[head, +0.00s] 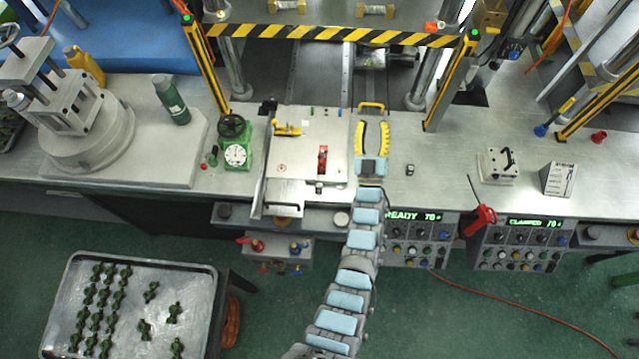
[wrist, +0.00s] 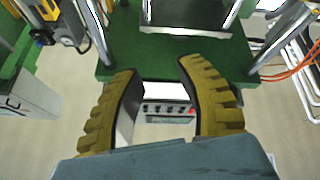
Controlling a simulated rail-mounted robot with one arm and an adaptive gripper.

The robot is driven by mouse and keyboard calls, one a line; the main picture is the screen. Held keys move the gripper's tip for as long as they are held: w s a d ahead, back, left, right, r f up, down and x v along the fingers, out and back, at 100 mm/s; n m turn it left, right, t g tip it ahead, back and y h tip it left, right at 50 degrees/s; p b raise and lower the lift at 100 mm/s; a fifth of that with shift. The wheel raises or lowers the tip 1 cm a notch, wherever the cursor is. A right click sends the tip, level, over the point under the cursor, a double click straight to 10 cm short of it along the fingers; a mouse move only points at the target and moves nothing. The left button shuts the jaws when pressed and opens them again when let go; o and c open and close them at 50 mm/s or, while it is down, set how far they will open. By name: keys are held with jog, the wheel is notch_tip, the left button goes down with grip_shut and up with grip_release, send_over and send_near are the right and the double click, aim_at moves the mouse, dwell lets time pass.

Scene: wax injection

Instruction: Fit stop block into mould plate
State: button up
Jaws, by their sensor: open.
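The mould plate seems to be the pale metal plate (head: 308,172) on the bench, left of my gripper, with yellow and red fittings on it. A small dark-and-silver block (head: 410,170) stands alone on the bench to the right of my gripper; it may be the stop block, but I cannot tell for sure. My gripper (head: 371,126) is above the bench between the two. In the wrist view my gripper (wrist: 157,72) has its two yellow ridged fingers spread, with nothing held between them. Neither the plate nor the small block can be made out there.
A green dial gauge (head: 236,154) stands left of the plate. A block with a black handle (head: 497,166) and a small sign (head: 559,179) are at right. Striped guard bars (head: 330,36) cross behind. A tray (head: 70,315) of green parts is front left. Bare bench lies around the small block.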

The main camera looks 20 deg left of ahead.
jog(key=w+d+f+m+g+h, duration=0.15)
jog(key=w+f+g+h, duration=0.25)
jog(key=w, duration=0.5)
jog(key=w+d+f+m+g+h, duration=0.1)
jog(key=w+d+f+g+h, duration=0.2)
jog(key=w, duration=0.7)
jog(key=m+g+h, duration=0.1)
jog(key=m+g, duration=0.1)
jog(key=g, duration=1.3)
send_over(319, 185)
notch_tip(319, 185, down, 2)
notch_tip(319, 185, down, 7)
jog(key=shift+a+f+b, duration=0.1)
jog(key=shift+b, duration=0.85)
jog(key=shift+f, duration=1.7)
jog(key=shift+w+f, duration=0.1)
jog(key=shift+f, duration=0.3)
jog(key=shift+d+f+p, duration=0.2)
jog(key=shift+f+p, duration=0.5)
jog(key=shift+f, duration=1.65)
jog(key=shift+a+f, duration=0.1)
jog(key=shift+f, duration=0.35)
